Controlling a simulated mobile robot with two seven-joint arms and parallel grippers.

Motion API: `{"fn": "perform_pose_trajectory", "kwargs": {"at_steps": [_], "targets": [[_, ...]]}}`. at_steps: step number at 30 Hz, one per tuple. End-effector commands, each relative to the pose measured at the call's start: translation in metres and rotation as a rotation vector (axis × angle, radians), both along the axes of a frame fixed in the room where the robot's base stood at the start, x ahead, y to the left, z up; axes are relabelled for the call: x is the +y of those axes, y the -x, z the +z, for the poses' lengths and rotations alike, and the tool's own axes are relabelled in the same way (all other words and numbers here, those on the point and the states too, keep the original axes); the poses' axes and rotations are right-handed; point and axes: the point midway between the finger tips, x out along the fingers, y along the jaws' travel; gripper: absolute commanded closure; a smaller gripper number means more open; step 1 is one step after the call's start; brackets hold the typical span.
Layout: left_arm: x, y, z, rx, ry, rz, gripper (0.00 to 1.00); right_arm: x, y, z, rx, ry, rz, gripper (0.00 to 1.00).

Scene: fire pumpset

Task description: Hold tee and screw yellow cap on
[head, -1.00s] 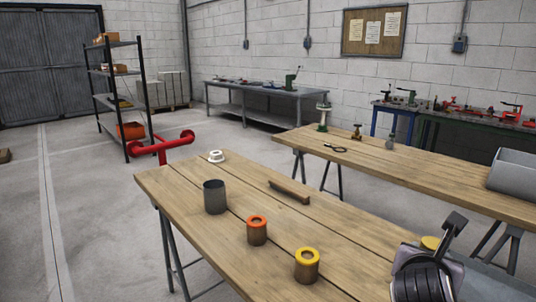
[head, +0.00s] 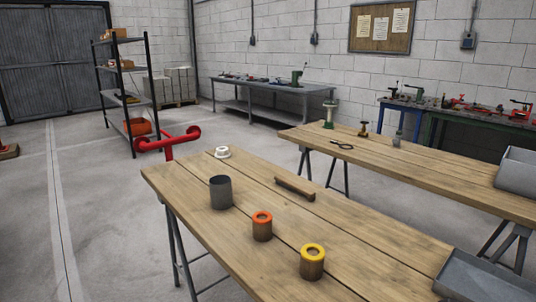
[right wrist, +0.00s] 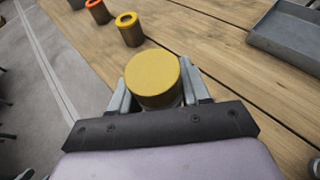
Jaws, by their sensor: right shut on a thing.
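The red tee (head: 168,140) stands off the far left corner of the near wooden table, its crossbar level on an upright pipe. The yellow cap (right wrist: 153,79) is in my right gripper (right wrist: 155,92), which is shut on it in the right wrist view, above the table's edge. A cup with a yellow rim (head: 312,262) stands on the near table; it also shows in the right wrist view (right wrist: 130,28). Neither gripper shows in the head view now.
The near wooden table (head: 225,240) bears an orange-rimmed cup (head: 262,226), a grey cup (head: 221,192), a white fitting (head: 222,153) and a brown bar (head: 295,188). A grey tray (head: 490,278) sits at its right. Open floor lies left of the table.

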Motion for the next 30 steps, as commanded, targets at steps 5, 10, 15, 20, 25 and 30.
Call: {"fn": "perform_pose_trajectory", "kwargs": {"at_steps": [5, 10, 15, 20, 25, 30], "targets": [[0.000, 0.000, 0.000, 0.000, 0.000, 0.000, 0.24, 0.000, -0.001, 0.002, -0.004, 0.000, -0.001, 1.00], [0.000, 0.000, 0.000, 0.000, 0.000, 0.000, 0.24, 0.001, -0.001, 0.002, -0.005, 0.001, 0.004, 1.00], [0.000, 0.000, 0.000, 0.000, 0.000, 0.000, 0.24, 0.008, -0.001, 0.002, -0.011, 0.002, 0.033, 1.00], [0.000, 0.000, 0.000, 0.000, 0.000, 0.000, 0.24, 0.018, 0.000, -0.001, -0.012, 0.004, 0.075, 1.00], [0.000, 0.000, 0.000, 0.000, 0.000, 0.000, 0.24, 0.025, 0.002, -0.006, -0.004, 0.007, 0.116, 1.00], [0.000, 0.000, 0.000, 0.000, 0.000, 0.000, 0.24, 0.039, 0.003, -0.006, -0.012, 0.001, 0.166, 1.00]]}}
